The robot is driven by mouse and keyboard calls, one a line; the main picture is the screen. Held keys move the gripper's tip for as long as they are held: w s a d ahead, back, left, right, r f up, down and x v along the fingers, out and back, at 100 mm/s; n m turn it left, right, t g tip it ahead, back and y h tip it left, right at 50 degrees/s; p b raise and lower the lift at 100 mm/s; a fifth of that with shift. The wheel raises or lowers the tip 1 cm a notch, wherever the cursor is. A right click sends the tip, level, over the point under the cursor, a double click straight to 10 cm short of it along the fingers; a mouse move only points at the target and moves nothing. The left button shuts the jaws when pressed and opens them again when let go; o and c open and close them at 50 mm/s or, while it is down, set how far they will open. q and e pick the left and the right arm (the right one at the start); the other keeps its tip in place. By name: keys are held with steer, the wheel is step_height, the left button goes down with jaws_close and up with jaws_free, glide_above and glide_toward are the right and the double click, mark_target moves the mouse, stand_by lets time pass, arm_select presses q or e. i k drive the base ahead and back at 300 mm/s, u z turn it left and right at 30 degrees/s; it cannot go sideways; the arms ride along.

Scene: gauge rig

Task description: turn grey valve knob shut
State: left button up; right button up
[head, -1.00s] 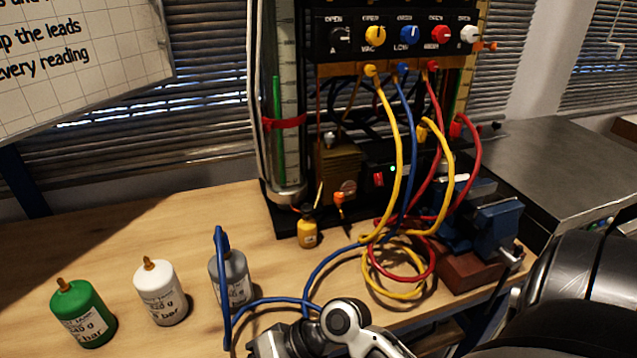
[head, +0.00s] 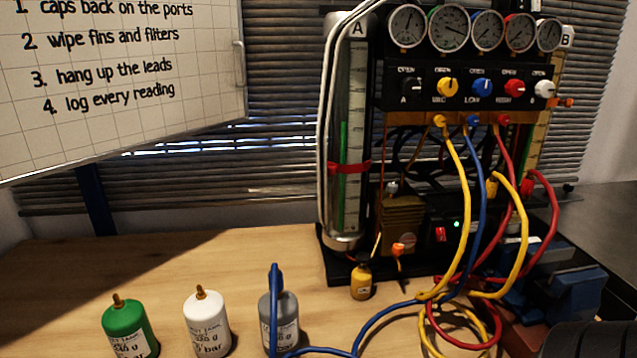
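A row of valve knobs sits on the black panel of the gauge rig in the head view. From left to right they are a dark knob (head: 409,87) by the letter A, a yellow knob (head: 447,86), a blue knob (head: 481,87), a red knob (head: 514,88) and a white knob (head: 544,89) by the letter B. The dark knob looks black to dark grey and is the nearest to grey. The word OPEN stands above it; its exact turn is too small to tell. Neither gripper shows, and nothing touches the knobs.
Several gauges (head: 448,28) top the rig. Yellow, blue and red hoses (head: 467,190) hang in front of its right half. Green (head: 129,325), white (head: 207,322) and grey (head: 287,318) bottles stand at the front; a blue hose runs by the grey one. A whiteboard (head: 120,85) is upper left.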

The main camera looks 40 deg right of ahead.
mark_target(392, 187)
steer(key=u, duration=1.25)
steer(key=k, duration=0.95)
steer(key=z, duration=1.15)
